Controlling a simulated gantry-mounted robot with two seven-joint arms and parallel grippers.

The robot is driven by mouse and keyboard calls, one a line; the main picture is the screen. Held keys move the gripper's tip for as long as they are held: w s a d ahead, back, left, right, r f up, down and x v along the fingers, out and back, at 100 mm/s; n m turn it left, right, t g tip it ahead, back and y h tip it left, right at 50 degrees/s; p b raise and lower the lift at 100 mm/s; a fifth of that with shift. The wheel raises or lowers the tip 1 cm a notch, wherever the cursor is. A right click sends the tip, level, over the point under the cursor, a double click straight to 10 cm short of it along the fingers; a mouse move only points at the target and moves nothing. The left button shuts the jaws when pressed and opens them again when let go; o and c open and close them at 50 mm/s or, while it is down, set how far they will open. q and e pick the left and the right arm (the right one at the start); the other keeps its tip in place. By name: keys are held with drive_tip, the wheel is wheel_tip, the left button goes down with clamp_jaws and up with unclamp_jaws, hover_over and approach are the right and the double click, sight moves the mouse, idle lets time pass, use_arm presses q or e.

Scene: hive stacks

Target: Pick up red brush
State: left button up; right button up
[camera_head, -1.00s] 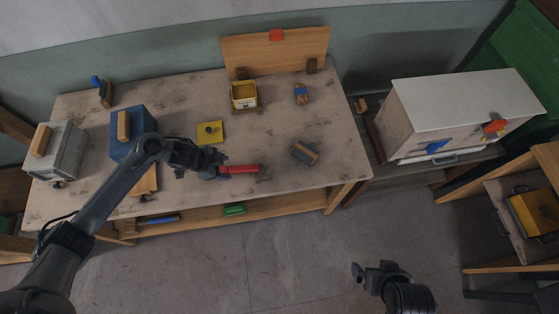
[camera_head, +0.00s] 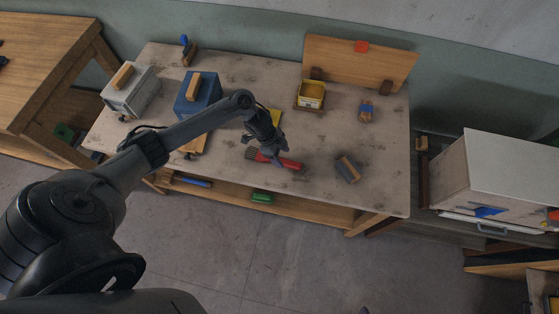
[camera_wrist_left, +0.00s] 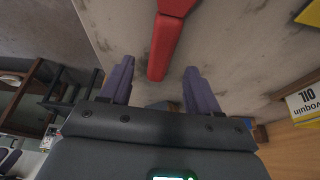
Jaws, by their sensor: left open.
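The red brush (camera_head: 288,163) lies near the front edge of the worktable (camera_head: 225,150), its dark bristle end to the left and its red handle to the right. My left gripper (camera_head: 266,149) is over it, fingers pointing down. In the left wrist view the brush's red handle (camera_wrist_left: 165,48) reaches in from the top, its end between the two spread fingertips of my left gripper (camera_wrist_left: 160,72). The fingers do not appear to touch it, and the bristles are outside that view. My right gripper is not recognisable in the head view.
A dark block with a wooden top (camera_head: 348,168) lies to the brush's right. A yellow box (camera_head: 311,94) and a blue-and-brown item (camera_head: 366,112) are behind. Blue (camera_head: 197,95) and grey (camera_head: 131,89) boxes stand left. A lower shelf holds a green item (camera_head: 262,197).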

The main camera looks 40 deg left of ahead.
sight(286, 162)
use_arm(q)
drive_tip(key=shift+b+x, duration=0.3)
drive_tip(key=shift+x, duration=1.55)
drive_tip(key=shift+w, duration=0.1)
drive_tip(key=shift+c, duration=0.2)
drive_tip(key=c, duration=1.1)
drive_tip(key=shift+r, duration=0.1)
wheel_tip(286, 162, up, 4)
drive_tip(key=shift+r+p, duration=0.2)
drive_tip(key=shift+p, duration=0.45)
drive_tip(key=d+r+p, duration=0.1)
drive_tip(key=d+r, duration=0.5)
drive_tip(key=d, duration=0.5)
drive_tip(key=shift+d+r+p, duration=0.25)
drive_tip(key=shift+d+p, duration=0.15)
